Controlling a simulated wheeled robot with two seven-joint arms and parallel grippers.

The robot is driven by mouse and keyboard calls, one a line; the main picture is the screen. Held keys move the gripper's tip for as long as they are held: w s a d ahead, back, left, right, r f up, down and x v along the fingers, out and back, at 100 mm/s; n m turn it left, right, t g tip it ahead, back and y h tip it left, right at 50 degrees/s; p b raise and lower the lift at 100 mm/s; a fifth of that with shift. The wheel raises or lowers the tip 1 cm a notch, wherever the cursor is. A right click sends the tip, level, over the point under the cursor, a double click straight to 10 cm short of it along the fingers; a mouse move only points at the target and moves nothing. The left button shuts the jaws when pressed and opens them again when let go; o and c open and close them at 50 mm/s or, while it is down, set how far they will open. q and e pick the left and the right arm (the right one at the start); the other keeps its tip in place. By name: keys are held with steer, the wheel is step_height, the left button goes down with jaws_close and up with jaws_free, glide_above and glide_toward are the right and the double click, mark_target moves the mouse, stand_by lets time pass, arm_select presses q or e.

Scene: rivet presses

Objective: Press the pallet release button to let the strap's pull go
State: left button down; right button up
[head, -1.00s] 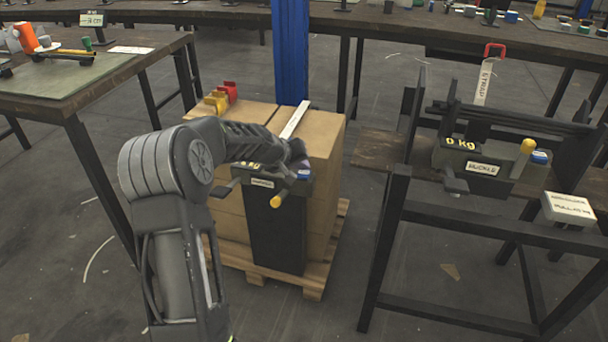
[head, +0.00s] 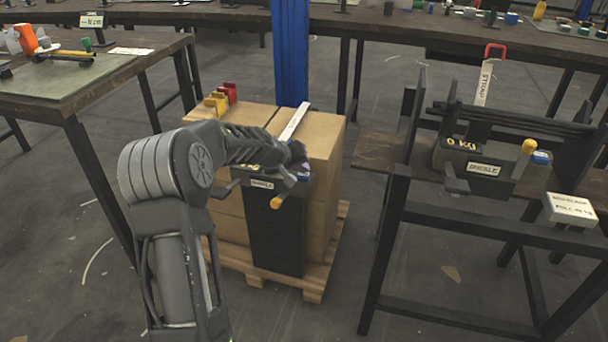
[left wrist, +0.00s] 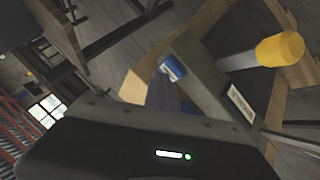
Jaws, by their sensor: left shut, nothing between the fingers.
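The pallet tensioner (head: 262,184) is a grey box with a label and a yellow-ended lever (head: 277,201), on the front of the strapped boxes. Its blue release button (head: 304,178) is at the box's right end, partly covered by my gripper in the head view. In the left wrist view the blue button (left wrist: 172,68) shows with a white label on it. My left gripper (head: 299,160) is shut and empty, with its tips close to the button. I cannot tell whether they touch it. My right gripper is not in view.
Cardboard boxes (head: 323,145) stand on a wooden pallet (head: 318,280). A black-framed stand at the right holds a similar buckle unit (head: 480,165) with a yellow lever and its own blue button. A table (head: 130,75) is at the left, and a blue post (head: 290,55) rises behind.

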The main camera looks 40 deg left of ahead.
mark_target(302, 176)
arm_select(q)
steer(key=shift+f, duration=0.3)
steer(key=shift+r, duration=0.15)
stand_by(0.4)
steer(key=shift+r+p, duration=0.45)
steer(key=shift+r, duration=0.35)
steer(key=shift+r, duration=0.1)
steer(key=shift+r+p, duration=1.9)
steer(key=shift+r, duration=0.55)
steer(key=shift+f, duration=0.1)
